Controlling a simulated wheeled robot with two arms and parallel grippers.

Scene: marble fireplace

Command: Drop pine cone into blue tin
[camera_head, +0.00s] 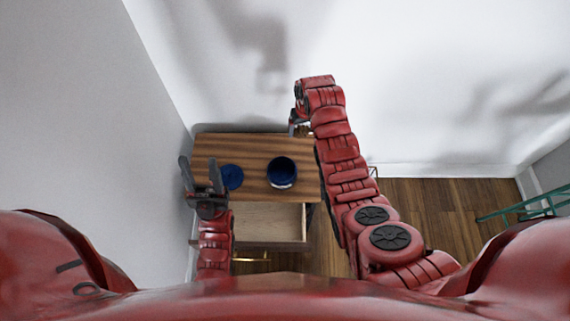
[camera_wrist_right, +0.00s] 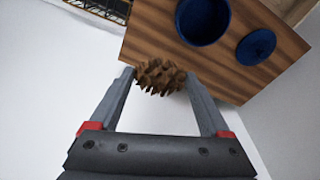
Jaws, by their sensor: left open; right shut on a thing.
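The brown pine cone (camera_wrist_right: 160,77) is held between the fingertips of my right gripper (camera_wrist_right: 160,80), which is shut on it. In the head view the right gripper (camera_head: 297,128) is at the far right part of the wooden top, mostly hidden by its arm. The open blue tin (camera_head: 282,171) stands on the wooden top, and it also shows in the right wrist view (camera_wrist_right: 203,20), apart from the cone. A round blue lid (camera_head: 231,177) lies left of the tin. My left gripper (camera_head: 202,172) is open and empty by the left edge of the top, beside the lid.
The wooden cabinet top (camera_head: 255,147) has an open, empty-looking drawer (camera_head: 275,222) at its front. White walls stand behind and at the left. A green metal frame (camera_head: 525,208) is at the far right. Wooden floor (camera_head: 430,205) lies free right of the cabinet.

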